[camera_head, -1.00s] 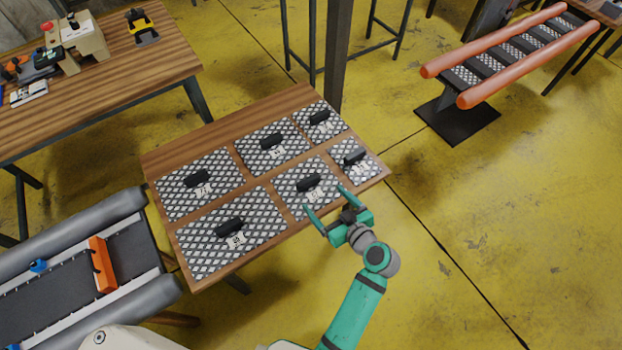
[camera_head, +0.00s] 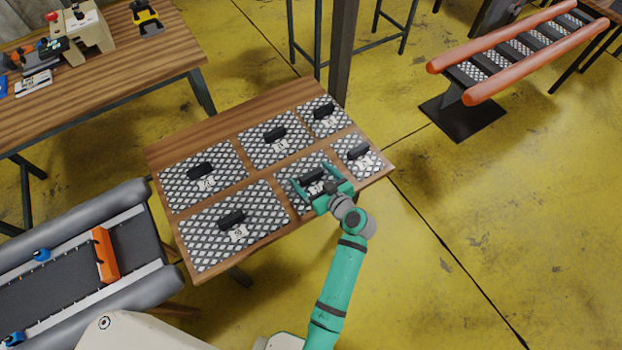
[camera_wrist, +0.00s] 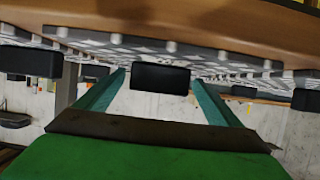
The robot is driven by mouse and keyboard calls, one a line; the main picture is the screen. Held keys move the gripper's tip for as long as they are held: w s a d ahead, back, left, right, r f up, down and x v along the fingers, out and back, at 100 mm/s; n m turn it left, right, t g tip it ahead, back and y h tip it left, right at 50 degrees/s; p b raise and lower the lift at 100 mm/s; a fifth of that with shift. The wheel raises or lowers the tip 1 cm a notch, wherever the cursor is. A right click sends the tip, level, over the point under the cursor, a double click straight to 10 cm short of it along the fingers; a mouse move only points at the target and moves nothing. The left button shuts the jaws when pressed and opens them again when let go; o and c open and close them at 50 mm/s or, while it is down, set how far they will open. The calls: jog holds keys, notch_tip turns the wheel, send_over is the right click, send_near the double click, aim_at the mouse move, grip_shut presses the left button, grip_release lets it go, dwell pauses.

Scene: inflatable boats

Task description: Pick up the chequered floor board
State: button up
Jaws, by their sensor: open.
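Several chequered floor boards, each with a black handle, lie in two rows on a wooden table (camera_head: 380,178). My gripper (camera_head: 316,180) is over the middle board of the near row (camera_head: 298,207), its open fingers on either side of that board's black handle (camera_head: 313,175). In the wrist view the handle (camera_wrist: 160,77) shows between the two green fingertips (camera_wrist: 160,88). I cannot tell whether the fingers touch it. Beside this board are a larger board (camera_head: 260,210) on the left and a smaller one (camera_head: 366,166) on the right. My gripper covers part of the middle board and its label.
A grey inflatable boat (camera_head: 120,298) with an orange seat (camera_head: 105,255) is at the lower left. A workbench (camera_head: 110,85) with tools is at the upper left. An orange-tubed boat (camera_head: 500,60) stands on a dark stand at the upper right. Yellow floor is clear on the right.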

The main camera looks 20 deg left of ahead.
jog(key=shift+w+a+f, duration=0.15)
jog(key=shift+a, duration=0.05)
jog(key=shift+c, duration=0.7)
jog(key=shift+w, duration=0.1)
jog(key=c, duration=1.3)
jog(key=shift+r, duration=0.65)
jog(key=s+r, duration=0.8)
jog(key=s, duration=0.1)
jog(key=s+r, duration=0.3)
jog(key=s, duration=0.2)
jog(key=shift+d+r, duration=0.35)
jog(key=shift+r, duration=0.05)
